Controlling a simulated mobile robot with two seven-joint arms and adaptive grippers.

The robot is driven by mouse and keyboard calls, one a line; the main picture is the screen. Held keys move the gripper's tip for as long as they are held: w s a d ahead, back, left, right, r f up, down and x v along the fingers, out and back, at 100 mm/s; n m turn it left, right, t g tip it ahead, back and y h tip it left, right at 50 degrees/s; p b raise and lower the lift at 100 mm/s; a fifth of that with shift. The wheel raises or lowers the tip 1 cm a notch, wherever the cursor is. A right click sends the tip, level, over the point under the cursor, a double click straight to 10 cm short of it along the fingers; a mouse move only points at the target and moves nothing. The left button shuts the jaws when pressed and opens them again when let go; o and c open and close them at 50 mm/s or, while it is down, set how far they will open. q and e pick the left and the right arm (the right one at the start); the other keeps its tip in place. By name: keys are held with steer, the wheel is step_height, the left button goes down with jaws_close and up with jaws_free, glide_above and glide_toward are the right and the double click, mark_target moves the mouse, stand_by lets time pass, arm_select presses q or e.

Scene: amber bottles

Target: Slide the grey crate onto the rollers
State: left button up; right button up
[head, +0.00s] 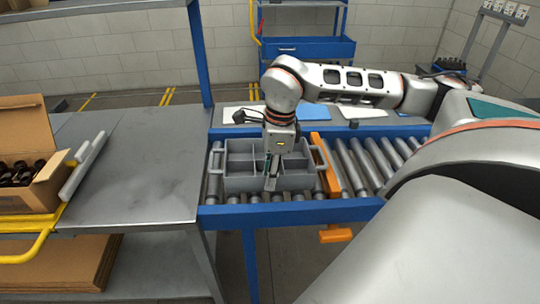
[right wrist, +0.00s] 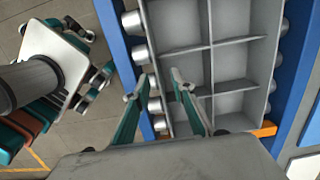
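The grey crate (head: 240,183), an open box with dividers and a handle at each end, sits on the rollers (head: 372,165) of the blue-framed conveyor. In the right wrist view the crate (right wrist: 235,62) shows empty compartments. My right gripper (head: 271,183) points down at the crate's near side. In its wrist view the gripper (right wrist: 162,78) is open, its fingertips apart on either side of the crate's near wall; whether they touch it I cannot tell. My left gripper is not in view.
An orange bar (head: 326,165) crosses the rollers just right of the crate. A bare metal table (head: 150,165) adjoins the conveyor at left. A cardboard box of amber bottles (head: 38,180) stands at the far left by a yellow rail.

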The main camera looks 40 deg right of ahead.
step_height(320, 180, up, 12)
steer(key=d, duration=0.1)
steer(key=shift+s, duration=0.45)
stand_by(0.3)
